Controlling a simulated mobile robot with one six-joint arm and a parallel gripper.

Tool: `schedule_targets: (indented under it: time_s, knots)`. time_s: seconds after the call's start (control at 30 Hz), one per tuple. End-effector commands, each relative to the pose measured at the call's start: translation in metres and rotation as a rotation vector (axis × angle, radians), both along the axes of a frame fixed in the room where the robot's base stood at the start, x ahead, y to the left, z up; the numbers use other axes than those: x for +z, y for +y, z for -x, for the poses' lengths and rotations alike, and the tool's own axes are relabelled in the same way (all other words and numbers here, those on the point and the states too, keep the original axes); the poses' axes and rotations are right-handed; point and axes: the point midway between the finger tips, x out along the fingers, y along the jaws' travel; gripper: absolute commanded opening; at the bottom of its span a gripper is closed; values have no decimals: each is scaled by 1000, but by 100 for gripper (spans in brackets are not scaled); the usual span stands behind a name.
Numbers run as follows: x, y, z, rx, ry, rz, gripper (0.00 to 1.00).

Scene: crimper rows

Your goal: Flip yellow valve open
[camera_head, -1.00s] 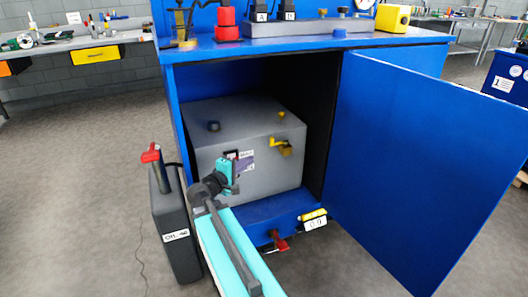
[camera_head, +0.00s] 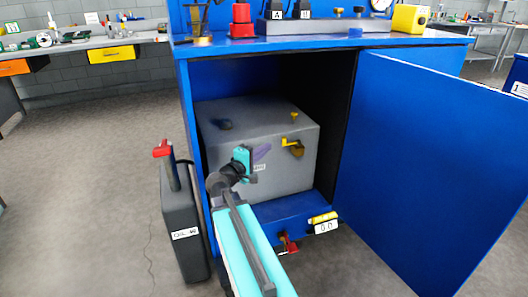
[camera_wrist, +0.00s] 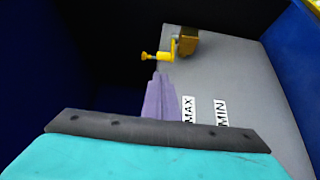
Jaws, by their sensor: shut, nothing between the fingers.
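The yellow valve (camera_head: 293,147) is on the front face of a grey tank (camera_head: 216,140) inside the blue cabinet. It has a brass-coloured body and a yellow handle. In the wrist view the valve handle (camera_wrist: 163,57) points left from the brass body (camera_wrist: 187,42). My gripper (camera_head: 262,152) is in front of the tank, left of the valve. In the wrist view its purple fingers (camera_wrist: 160,95) are shut and empty, with their tips just below the handle. I cannot tell whether they touch it.
The blue cabinet door (camera_head: 430,150) stands open on the right. A dark canister (camera_head: 184,230) with a red top stands at the left. A red-handled tap (camera_head: 290,243) sits low on the cabinet front. MAX (camera_wrist: 188,110) and MIN (camera_wrist: 221,113) labels are on the tank.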

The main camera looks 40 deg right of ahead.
Motion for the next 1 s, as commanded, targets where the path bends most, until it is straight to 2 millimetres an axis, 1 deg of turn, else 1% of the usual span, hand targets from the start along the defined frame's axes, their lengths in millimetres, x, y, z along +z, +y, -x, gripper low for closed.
schedule_targets:
  time_s: [0.03, 0.3, 0.5, 0.7, 1.0]
  knots:
    - [-2, -8, -3, -1, 0, 0, 0]
    - [-2, -45, -11, -1, 0, 0, 0]
    - [-1, -66, -16, 0, -1, -1, 0]
    - [-1, -74, -17, 1, 0, -1, 0]
    - [0, -75, -17, 1, 0, -1, 0]
